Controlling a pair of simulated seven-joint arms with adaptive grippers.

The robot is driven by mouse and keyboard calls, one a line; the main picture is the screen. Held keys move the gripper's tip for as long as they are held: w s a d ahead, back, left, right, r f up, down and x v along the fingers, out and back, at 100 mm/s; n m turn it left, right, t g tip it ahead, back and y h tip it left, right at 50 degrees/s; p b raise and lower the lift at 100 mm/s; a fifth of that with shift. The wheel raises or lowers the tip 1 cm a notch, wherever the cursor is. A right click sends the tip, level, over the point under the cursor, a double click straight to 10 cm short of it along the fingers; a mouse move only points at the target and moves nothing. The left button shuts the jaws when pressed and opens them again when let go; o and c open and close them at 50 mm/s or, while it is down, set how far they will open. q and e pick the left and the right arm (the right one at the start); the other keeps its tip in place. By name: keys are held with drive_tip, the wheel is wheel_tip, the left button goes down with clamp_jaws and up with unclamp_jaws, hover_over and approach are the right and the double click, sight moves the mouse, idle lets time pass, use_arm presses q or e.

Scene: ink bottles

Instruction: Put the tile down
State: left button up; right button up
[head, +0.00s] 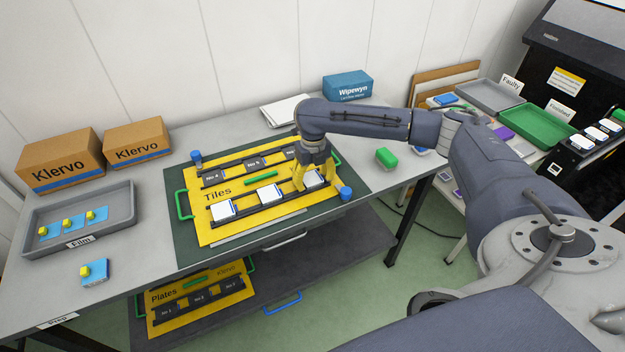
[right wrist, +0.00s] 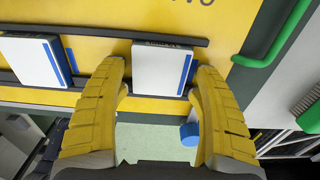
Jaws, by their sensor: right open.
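The yellow Tiles board (head: 208,233) lies on a dark green mat on the bench. Its front rail carries white tiles with blue edge strips: a left tile (head: 221,211), a middle tile (head: 269,194) and a right tile (head: 312,178). My right gripper (head: 312,184) is over the right tile. In the right wrist view its yellow fingers (right wrist: 162,78) stand open on either side of this tile (right wrist: 160,66), which sits between the dark rails. I cannot tell whether a finger touches it. The middle tile (right wrist: 33,62) shows to the left. My left gripper is out of view.
A blue knob (head: 346,193) stands by the board's front right corner. Green handles (head: 183,204) flank the board. A green block (head: 386,157) lies to the right. The Film tray (head: 128,205) is at the left. Bare bench lies between tray and mat.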

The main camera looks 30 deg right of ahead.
sight(313, 179)
wheel_tip(313, 179, up, 12)
drive_tip(key=shift+r, duration=0.15)
idle(0.3)
idle(0.4)
